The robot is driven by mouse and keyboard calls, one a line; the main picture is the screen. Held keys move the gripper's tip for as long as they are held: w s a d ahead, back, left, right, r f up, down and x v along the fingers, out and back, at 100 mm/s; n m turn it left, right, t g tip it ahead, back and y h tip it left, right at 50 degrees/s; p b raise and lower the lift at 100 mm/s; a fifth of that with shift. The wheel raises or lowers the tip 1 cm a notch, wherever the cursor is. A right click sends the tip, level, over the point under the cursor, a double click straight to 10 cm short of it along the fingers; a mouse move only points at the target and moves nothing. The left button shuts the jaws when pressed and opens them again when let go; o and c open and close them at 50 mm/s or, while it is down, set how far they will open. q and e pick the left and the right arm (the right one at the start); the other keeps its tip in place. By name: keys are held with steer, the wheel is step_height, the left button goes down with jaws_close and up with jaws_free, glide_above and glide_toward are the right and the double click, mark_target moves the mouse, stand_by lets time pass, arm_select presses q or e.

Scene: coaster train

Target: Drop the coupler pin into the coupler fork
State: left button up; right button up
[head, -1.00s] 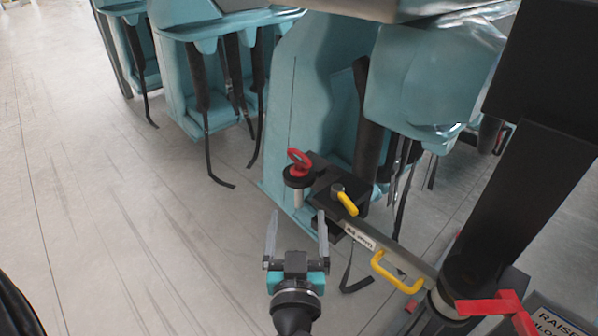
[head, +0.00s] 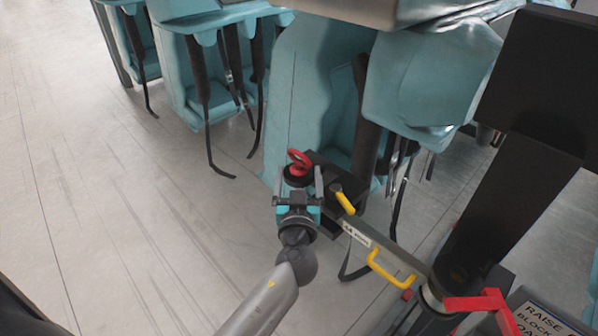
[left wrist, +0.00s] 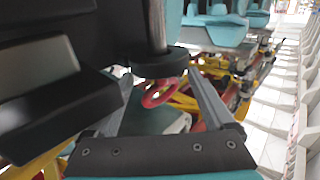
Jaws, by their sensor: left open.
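The coupler pin (head: 300,158) has a red ring handle, a black collar and a grey metal shank. It appears upright beside the black block at the end of the tow bar. My left gripper (head: 299,177) is open, with one finger on each side of the pin. In the left wrist view the pin's black collar (left wrist: 159,64) and red ring show between and beyond the fingers; contact cannot be told. The black block (head: 322,196) may be part of the coupler fork, but no fork opening is clear. My right gripper is not in view.
The tow bar (head: 385,248) carries a yellow lever (head: 345,203) and a yellow handle (head: 388,273) close to the right of my left gripper. Teal coaster seats (head: 320,85) with hanging black straps stand behind. The floor (head: 110,220) at left is clear.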

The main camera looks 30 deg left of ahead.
arm_select(q)
steer(key=shift+w+a, duration=0.25)
steer(key=shift+w, duration=0.3)
steer(key=shift+c, duration=0.2)
jaws_close()
steer(key=shift+r, duration=0.1)
